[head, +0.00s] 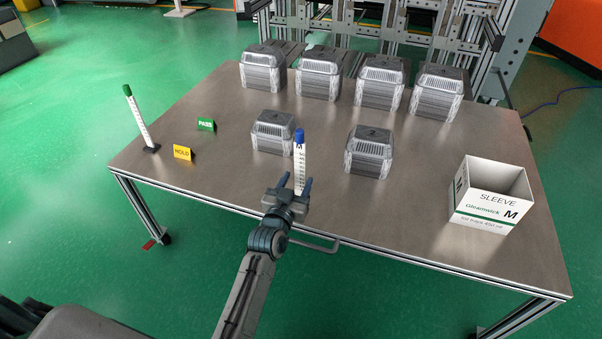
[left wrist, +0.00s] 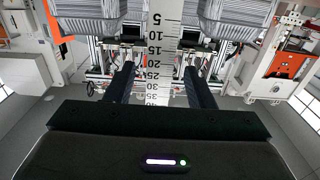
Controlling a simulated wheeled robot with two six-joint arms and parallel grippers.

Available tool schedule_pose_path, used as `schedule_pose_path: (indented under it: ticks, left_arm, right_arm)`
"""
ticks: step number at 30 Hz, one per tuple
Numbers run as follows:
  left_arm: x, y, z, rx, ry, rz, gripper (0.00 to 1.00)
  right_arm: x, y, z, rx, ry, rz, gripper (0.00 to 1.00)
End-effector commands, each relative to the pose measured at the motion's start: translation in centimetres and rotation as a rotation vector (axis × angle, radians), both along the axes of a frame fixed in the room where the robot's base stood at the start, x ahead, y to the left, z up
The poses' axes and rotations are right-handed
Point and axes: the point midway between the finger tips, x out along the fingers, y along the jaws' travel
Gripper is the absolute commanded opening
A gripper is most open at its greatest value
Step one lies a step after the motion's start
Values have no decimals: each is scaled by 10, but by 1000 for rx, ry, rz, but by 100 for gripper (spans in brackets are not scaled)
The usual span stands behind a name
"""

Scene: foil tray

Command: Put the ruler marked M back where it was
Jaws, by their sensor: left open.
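The ruler marked M (head: 300,162) is white with a blue top and stands upright near the middle of the table's front part. Its lower end is hidden behind my left gripper. My left gripper (head: 296,182) is open, with its fingers on either side of the ruler in the head view. My right gripper is not in view.
A green-topped ruler (head: 138,120) stands in a dark base at left, near yellow HOLD (head: 182,153) and green PASS (head: 206,124) signs. Two tray stacks (head: 272,133) (head: 369,152) flank the ruler; several more stand behind. An open SLEEVE box marked M (head: 492,192) stands at right.

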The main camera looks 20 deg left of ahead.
Motion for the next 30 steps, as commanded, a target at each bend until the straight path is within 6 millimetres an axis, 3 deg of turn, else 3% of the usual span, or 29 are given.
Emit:
schedule_pose_path:
  ticks: [3,9,19,22,26,30]
  left_arm:
    - [-27,1,-2,-1,2,0,49]
    - [-58,2,-1,-1,1,-1,49]
    - [-74,2,-1,0,6,-3,49]
    - [-89,5,-10,3,64,-23,49]
    - [-143,12,-38,6,264,-75,49]
    - [-222,23,-63,2,543,-102,49]
  right_arm:
    - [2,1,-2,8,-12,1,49]
    - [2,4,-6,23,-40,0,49]
    - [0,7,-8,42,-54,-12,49]
    - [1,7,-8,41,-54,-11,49]
    - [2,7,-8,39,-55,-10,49]
    - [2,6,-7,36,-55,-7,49]
